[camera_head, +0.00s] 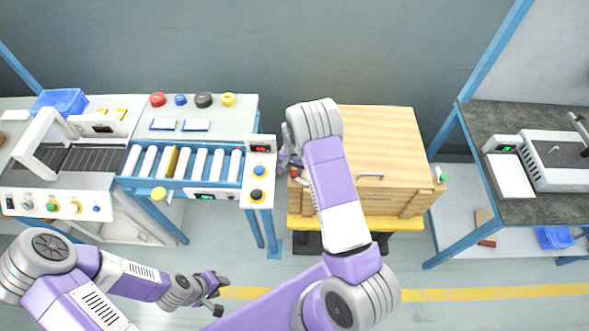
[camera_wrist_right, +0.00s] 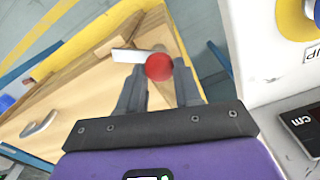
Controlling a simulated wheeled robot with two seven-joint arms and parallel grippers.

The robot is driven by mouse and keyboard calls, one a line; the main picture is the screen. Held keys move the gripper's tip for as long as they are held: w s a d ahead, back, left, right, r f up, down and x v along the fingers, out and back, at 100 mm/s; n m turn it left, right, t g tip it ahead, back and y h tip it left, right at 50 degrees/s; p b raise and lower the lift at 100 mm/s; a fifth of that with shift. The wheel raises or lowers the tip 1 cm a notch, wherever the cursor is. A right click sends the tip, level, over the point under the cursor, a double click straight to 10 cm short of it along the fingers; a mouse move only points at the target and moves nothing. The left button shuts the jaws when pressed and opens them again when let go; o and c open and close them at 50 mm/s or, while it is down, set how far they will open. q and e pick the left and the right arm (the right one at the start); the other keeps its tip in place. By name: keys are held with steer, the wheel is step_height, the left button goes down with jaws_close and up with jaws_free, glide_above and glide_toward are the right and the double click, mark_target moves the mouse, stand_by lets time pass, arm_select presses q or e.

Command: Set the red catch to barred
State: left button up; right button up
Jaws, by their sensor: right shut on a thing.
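The red catch (camera_head: 294,172) is at the left front edge of the wooden crate. In the right wrist view it is a red ball knob (camera_wrist_right: 159,67) on a flat pale metal lever (camera_wrist_right: 130,56), which points to the left in that picture. My right gripper (camera_wrist_right: 160,80) has one finger on each side of the knob and is shut on it. In the head view my right arm hides much of this gripper and the crate's left side. My left gripper (camera_head: 219,296) is open and empty, low over the floor, away from the crate.
The wooden crate (camera_head: 385,135) has a front handle (camera_head: 370,176) and a green knob (camera_head: 443,178), and stands on a yellow-edged stand (camera_head: 410,224). A roller conveyor (camera_head: 190,165) with a button panel (camera_head: 258,180) is close at left. A dark bench (camera_head: 530,205) stands right.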

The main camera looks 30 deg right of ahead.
steer(key=shift+c, duration=0.8)
steer(key=shift+f+n+b, duration=0.1)
steer(key=shift+n+b, duration=0.7)
steer(key=shift+n, duration=0.2)
steer(key=shift+a+n+b, duration=0.1)
steer(key=shift+n+b, duration=1.05)
steer(key=shift+n, duration=1.05)
steer(key=o, duration=1)
steer(key=shift+o, duration=0.2)
steer(key=shift+r, duration=0.2)
